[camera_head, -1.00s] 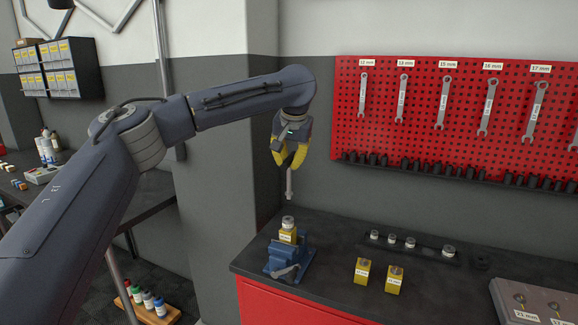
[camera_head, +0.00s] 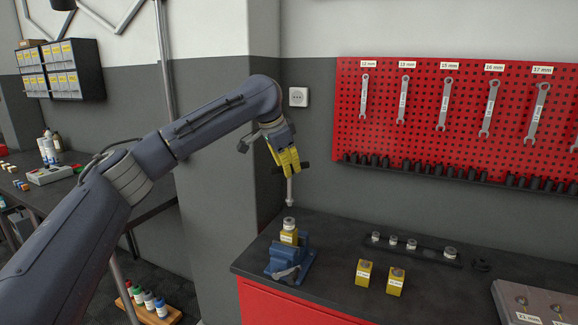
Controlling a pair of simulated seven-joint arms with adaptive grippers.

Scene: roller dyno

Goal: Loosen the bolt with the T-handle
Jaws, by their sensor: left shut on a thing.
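My left gripper (camera_head: 288,165) is shut on the T-handle, whose dark crossbar shows at the yellow fingers. The T-handle's grey shaft (camera_head: 290,189) hangs down, nearly upright. Below its lower end, with a small visible gap, is a round silver piece (camera_head: 289,223) on top of a yellow block (camera_head: 289,238). It is too small to tell whether this piece is a bolt head or a socket. The block is in a blue vise (camera_head: 296,263) on the dark workbench (camera_head: 335,243). My right gripper is not in view.
Two yellow blocks (camera_head: 363,273) (camera_head: 395,282) stand right of the vise. Behind them is a dark rail with several silver sockets (camera_head: 411,244). A grey labelled case (camera_head: 510,297) is at the right. A red pegboard (camera_head: 430,150) with wrenches hangs behind.

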